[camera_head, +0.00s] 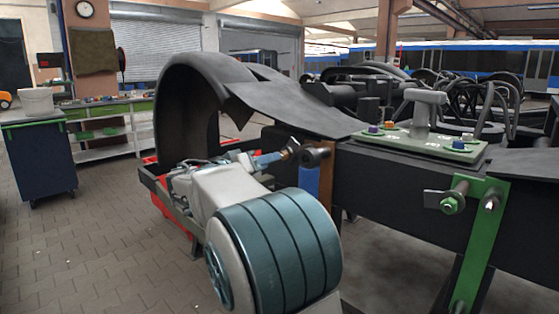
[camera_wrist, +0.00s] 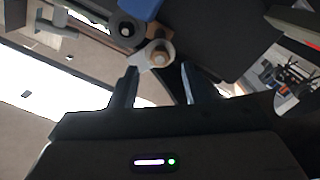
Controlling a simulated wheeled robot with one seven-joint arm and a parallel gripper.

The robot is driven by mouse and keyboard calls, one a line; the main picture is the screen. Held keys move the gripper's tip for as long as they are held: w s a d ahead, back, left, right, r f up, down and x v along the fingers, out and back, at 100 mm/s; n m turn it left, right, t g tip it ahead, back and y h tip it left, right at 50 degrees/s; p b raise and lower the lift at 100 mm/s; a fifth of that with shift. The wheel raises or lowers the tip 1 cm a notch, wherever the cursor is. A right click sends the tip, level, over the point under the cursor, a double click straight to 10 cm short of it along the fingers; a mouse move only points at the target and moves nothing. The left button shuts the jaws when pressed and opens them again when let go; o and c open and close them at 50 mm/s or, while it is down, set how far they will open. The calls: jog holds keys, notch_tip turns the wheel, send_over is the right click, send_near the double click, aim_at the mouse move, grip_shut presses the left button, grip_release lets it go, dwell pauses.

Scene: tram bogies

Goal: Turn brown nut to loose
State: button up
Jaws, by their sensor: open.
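No contact shows, and I cannot tell the exact distance. In the head view, my gripper (camera_head: 289,149) is beside a dark round fitting (camera_head: 317,155) at the bogie's near left end, above a brown upright strip (camera_head: 325,178). The nut cannot be made out clearly there.
The dark bogie frame (camera_head: 385,180) extends right. A green bracket (camera_head: 482,225) carries a green nut (camera_head: 449,205). A green plate (camera_head: 465,154) on top holds several coloured nuts. A curved black guard (camera_head: 185,100) rises behind my arm. The paved floor at left is open.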

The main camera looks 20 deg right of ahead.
aim_at(287, 151)
jog(key=x, duration=0.5)
jog(key=shift+d, duration=0.1)
grip_shut()
